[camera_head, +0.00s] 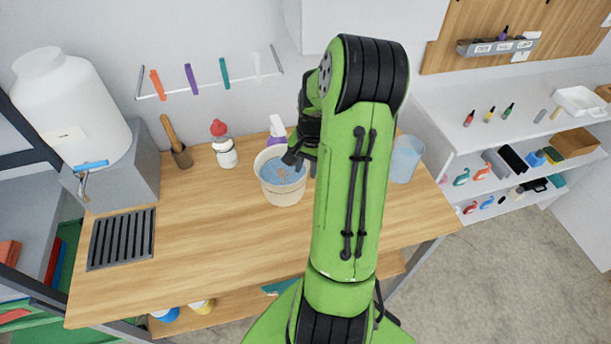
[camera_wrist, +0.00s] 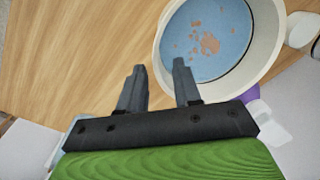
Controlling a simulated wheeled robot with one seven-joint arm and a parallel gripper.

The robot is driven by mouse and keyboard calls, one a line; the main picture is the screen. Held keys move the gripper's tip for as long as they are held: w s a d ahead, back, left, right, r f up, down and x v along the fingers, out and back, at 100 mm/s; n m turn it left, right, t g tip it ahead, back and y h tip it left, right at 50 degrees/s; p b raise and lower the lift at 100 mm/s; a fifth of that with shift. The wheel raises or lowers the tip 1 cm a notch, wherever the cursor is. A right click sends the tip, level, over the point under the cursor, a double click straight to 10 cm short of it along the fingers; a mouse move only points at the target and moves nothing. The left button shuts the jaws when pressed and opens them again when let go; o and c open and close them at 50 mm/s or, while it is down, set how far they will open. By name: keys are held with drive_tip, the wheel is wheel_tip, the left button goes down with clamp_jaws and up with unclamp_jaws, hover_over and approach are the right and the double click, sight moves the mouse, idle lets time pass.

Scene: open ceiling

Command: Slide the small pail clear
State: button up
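The small pail (camera_head: 284,198) is cream-white and stands upright on the wooden bench. Blue contents with brown flecks fill its inside. In the wrist view the pail (camera_wrist: 272,48) is at the upper right. My gripper (camera_head: 291,157) is at the pail's back right side, its dark fingers over or beside the rim. My arm hides part of the bench right of the pail.
A spray bottle (camera_head: 277,132) stands just behind the pail. A translucent blue container (camera_head: 407,158) stands right of my arm. A black grate (camera_head: 122,240) lies left. The bench front (camera_head: 215,245) is clear.

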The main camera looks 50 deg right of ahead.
sight(305, 180)
drive_tip(key=f, duration=0.4)
drive_tip(key=shift+w+a+f, duration=0.1)
drive_tip(key=shift+w+f, duration=0.05)
drive_tip(key=shift+w, duration=0.05)
clamp_jaws()
idle(1.2)
